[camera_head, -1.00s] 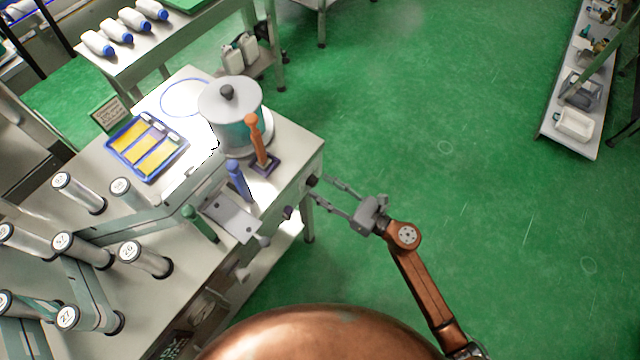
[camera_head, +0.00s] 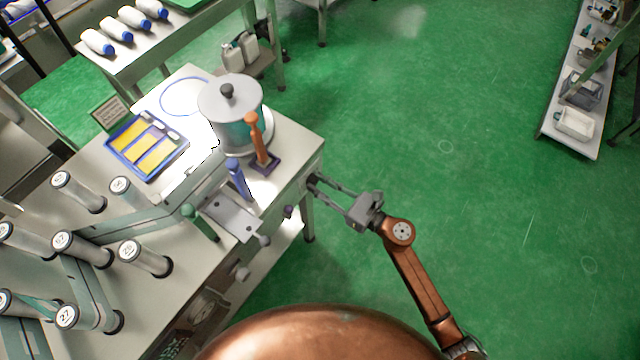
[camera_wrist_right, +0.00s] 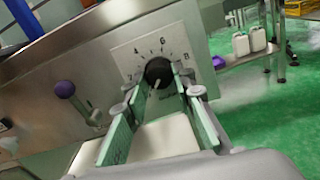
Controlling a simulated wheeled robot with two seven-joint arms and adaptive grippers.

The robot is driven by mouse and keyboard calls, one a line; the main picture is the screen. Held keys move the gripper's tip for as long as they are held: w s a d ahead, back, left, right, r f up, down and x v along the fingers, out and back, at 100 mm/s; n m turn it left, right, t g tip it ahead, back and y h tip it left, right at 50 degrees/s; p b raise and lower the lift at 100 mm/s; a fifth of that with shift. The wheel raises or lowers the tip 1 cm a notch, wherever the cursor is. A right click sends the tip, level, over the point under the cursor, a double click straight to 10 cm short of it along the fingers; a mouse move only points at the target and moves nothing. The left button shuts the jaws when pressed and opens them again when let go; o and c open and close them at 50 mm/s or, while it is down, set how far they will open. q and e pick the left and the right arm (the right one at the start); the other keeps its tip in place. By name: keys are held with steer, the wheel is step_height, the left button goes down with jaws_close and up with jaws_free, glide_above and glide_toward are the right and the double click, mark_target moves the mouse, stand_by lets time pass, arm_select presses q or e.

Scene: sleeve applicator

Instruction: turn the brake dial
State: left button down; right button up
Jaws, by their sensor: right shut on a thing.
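The brake dial (camera_wrist_right: 158,72) is a black round knob on a pale plate with numbers on the machine's side panel. In the right wrist view it sits between the tips of my right gripper's two fingers, its white pointer line facing down. My right gripper (camera_head: 314,184) reaches the panel from the right in the head view and is shut on the dial, which its fingers mostly hide there. My left gripper is not in view.
A purple knob on a lever (camera_wrist_right: 65,89) sticks out left of the dial plate. The machine table (camera_head: 290,178) carries a lidded pot (camera_head: 235,105), an orange handle (camera_head: 256,138) and a blue handle (camera_head: 237,178). Green floor to the right is open.

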jaws_close()
